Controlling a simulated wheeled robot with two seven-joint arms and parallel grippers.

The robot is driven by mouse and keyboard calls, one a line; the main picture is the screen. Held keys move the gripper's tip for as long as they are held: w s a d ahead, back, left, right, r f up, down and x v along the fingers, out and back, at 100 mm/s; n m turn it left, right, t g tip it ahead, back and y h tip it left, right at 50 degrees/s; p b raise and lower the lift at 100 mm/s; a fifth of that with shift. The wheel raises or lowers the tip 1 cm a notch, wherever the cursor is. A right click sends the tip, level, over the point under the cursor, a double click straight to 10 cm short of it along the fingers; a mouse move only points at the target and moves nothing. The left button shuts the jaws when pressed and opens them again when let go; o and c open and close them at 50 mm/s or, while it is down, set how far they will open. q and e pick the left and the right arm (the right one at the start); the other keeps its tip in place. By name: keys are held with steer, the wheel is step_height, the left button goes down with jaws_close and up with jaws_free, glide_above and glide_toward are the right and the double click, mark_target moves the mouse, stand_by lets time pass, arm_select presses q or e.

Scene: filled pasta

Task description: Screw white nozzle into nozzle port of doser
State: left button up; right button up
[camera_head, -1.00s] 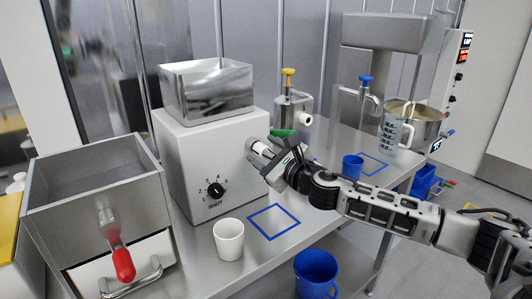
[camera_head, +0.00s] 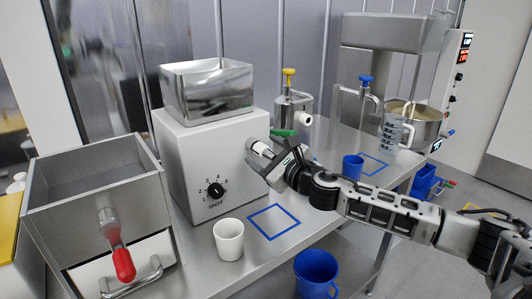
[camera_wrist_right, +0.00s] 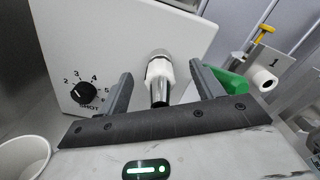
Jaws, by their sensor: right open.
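The doser (camera_head: 215,150) is a white box with a metal hopper on top and a black dial on its front. The white nozzle (camera_head: 260,147) is at the port on the doser's front, right of the dial. In the right wrist view the nozzle (camera_wrist_right: 160,70) shows a white band and a shiny tapered tip, in line with a metal ring at the doser face. My right gripper (camera_head: 270,160) is open, with one finger on each side of the nozzle and gaps between. How deep the nozzle sits cannot be seen. My left gripper is not in view.
A white cup (camera_head: 229,240) and a blue square outline (camera_head: 273,222) are on the table before the doser. A metal hopper with a red handle (camera_head: 123,264) stands left. A green-handled part (camera_wrist_right: 228,82) is close to the right finger. A blue bucket (camera_head: 316,273) is below.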

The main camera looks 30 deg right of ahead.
steer(key=shift+s+d+f+b, duration=0.15)
steer(key=shift+s+b, duration=0.2)
steer(key=shift+s, duration=1.1)
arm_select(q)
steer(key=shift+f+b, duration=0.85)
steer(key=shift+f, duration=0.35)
arm_select(e)
steer(key=shift+s+d, duration=0.1)
steer(key=shift+s, duration=1.95)
arm_select(q)
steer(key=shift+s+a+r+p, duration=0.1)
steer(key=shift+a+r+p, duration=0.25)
steer(key=shift+p, duration=0.7)
arm_select(e)
steer(key=s+d, duration=0.1)
steer(key=s, duration=1.5)
steer(key=shift+d, duration=0.15)
